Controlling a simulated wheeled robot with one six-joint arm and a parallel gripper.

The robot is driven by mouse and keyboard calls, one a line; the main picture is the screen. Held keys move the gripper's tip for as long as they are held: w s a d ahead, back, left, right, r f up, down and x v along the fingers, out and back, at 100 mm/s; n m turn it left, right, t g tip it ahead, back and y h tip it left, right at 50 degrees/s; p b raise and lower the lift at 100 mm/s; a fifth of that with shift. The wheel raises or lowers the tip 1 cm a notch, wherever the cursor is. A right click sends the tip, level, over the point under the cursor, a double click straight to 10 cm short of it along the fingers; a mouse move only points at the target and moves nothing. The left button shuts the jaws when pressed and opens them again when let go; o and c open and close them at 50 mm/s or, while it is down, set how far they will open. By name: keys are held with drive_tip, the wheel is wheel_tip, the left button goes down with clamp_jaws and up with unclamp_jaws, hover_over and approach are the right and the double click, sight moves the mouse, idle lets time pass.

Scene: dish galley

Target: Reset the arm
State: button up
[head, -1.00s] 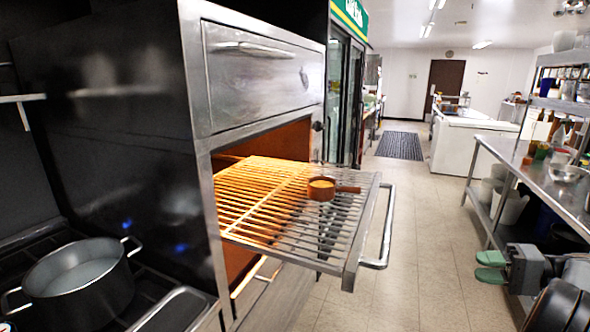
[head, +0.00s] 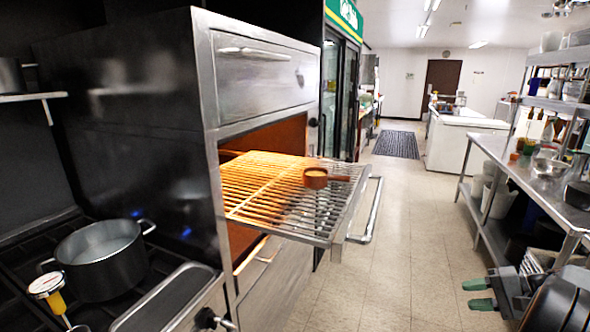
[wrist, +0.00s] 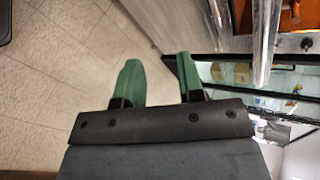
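My gripper (head: 479,294) has two green fingers and shows at the lower right of the head view, over the tiled floor. In the wrist view my gripper (wrist: 157,80) has its fingers apart, with only floor and a dark cabinet edge beyond them. It is open and empty. My arm is folded low at the right edge of the head view, well apart from the oven.
An oven rack (head: 262,180) sticks out into the aisle, with a small brown pan (head: 316,178) on it. A pot (head: 100,262) stands on the stove at left. A steel table (head: 540,180) lines the right. The aisle floor (head: 405,220) between is clear.

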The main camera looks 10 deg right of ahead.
drive_tip(key=s+a+r+n+g+h+p, duration=0.1)
drive_tip(key=s+a+r+n+h+p, duration=0.1)
drive_tip(key=a, duration=0.8)
drive_tip(key=s+a+r+n+g+h+p, duration=0.1)
drive_tip(key=s+a+r+n+h+p, duration=0.1)
drive_tip(key=a, duration=0.8)
drive_tip(key=s+a+r+n+g+h+p, duration=0.1)
drive_tip(key=s+a+r+n+h+p, duration=0.1)
drive_tip(key=a+n+h, duration=0.4)
drive_tip(key=s+a+p, duration=0.1)
drive_tip(key=a, duration=0.3)
drive_tip(key=shift+s+a+r+n, duration=0.15)
drive_tip(key=shift+s+a+n, duration=0.1)
drive_tip(key=shift+n, duration=0.15)
